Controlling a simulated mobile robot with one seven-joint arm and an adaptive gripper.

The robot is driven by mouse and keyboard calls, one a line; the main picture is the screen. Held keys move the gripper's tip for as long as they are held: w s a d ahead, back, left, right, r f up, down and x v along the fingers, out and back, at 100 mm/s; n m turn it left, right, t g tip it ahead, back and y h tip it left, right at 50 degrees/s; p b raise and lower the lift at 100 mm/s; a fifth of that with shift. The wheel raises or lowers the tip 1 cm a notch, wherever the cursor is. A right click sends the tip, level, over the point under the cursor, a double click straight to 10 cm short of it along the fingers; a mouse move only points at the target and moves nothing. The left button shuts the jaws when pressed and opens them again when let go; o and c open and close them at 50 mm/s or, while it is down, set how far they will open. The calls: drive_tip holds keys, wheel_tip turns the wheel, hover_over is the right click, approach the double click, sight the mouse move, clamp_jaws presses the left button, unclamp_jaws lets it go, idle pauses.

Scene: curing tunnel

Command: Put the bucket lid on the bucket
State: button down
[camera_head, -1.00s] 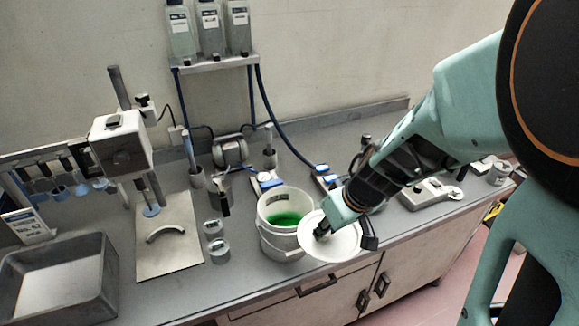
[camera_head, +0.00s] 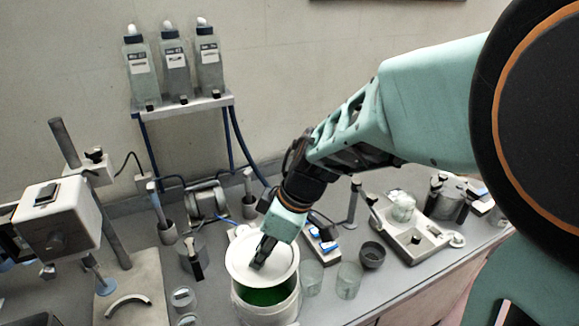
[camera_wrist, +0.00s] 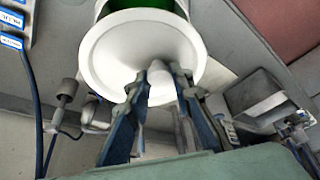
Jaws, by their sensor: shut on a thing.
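The white bucket (camera_head: 266,315) stands on the bench at the bottom middle of the head view, with green contents (camera_head: 268,297) showing at its near side. The round white bucket lid (camera_head: 240,266) is over the bucket, covering the far part of its opening. My gripper (camera_head: 262,252) is shut on the lid's central knob and holds it from above. In the wrist view the lid (camera_wrist: 115,45) fills the upper middle, with the knob (camera_wrist: 158,78) between my fingers. A strip of green and the white bucket rim show beyond it. I cannot tell whether lid and rim touch.
Clear beakers (camera_head: 348,281) and a dark cup (camera_head: 372,255) stand right of the bucket. Small jars (camera_head: 183,298) and a press stand (camera_head: 60,220) are to the left. A bottle rack (camera_head: 182,104) stands behind. A grey tray (camera_head: 412,235) is at the right.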

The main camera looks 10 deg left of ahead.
sight(268, 263)
drive_tip(key=shift+s+f, duration=0.15)
drive_tip(key=shift+f, duration=0.55)
wheel_tip(268, 263, down, 3)
drive_tip(key=shift+r+b, duration=0.1)
drive_tip(key=shift+b, duration=1)
drive_tip(key=shift+f, duration=0.95)
drive_tip(key=shift+d+f+p, duration=0.1)
drive_tip(key=shift+f+p, duration=0.05)
drive_tip(key=shift+p, duration=0.9)
drive_tip(key=shift+f, duration=0.35)
drive_tip(key=c, duration=1.6)
unclamp_jaws()
